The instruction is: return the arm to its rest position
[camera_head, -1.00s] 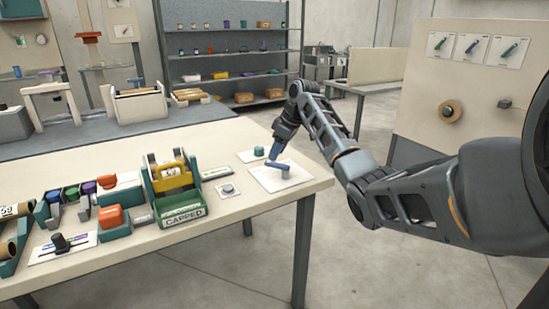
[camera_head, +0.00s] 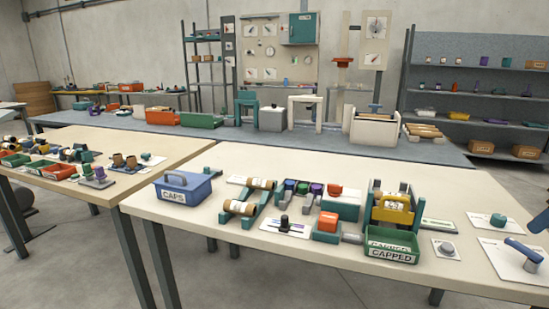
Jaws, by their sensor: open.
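Only the tip of my gripper (camera_head: 541,221) shows, cut off by the right edge of the head view. It is open, close above and right of a blue lever-like part on a short grey post (camera_head: 524,254). That part stands on a white card (camera_head: 500,259) at the table's right end. I see nothing held in the gripper. The rest of my arm is out of the picture, so its pose is hidden.
The cream table (camera_head: 300,165) holds a green CAPPED bin (camera_head: 391,246), a yellow-handled fixture (camera_head: 391,212), a blue CAPS box (camera_head: 187,189) and rolls on a teal stand (camera_head: 240,207). A teal cap (camera_head: 498,220) is near the gripper. A grey bench (camera_head: 240,137) stands behind.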

